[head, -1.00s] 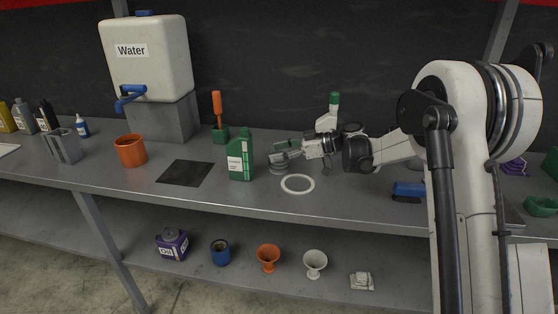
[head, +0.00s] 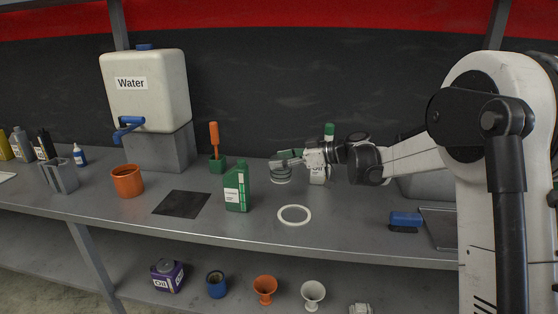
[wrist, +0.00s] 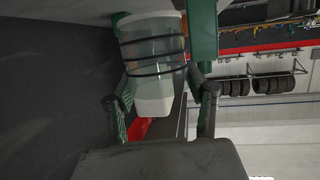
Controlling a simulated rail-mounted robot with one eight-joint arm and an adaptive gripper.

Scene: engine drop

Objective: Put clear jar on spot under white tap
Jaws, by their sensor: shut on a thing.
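The clear jar (head: 281,174) with dark bands hangs from my gripper (head: 288,160), which is shut on it, above the grey bench. In the wrist view the jar (wrist: 153,62) is between the fingers of my gripper (wrist: 160,88). A white water tank (head: 165,85) stands on a grey block at the left, with a blue tap (head: 128,125) at its front. No white-coloured tap shows. A black square mat (head: 182,204) lies flat on the bench, right of the orange cup and in front of the block. The jar is to the right of this mat and higher.
A green bottle (head: 237,190) stands between the mat and the jar. An orange cup (head: 127,181) stands below the tap. A white ring (head: 294,215) lies on the bench in front of the jar. A green holder (head: 217,164) with an orange-handled tool stands behind the bottle.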

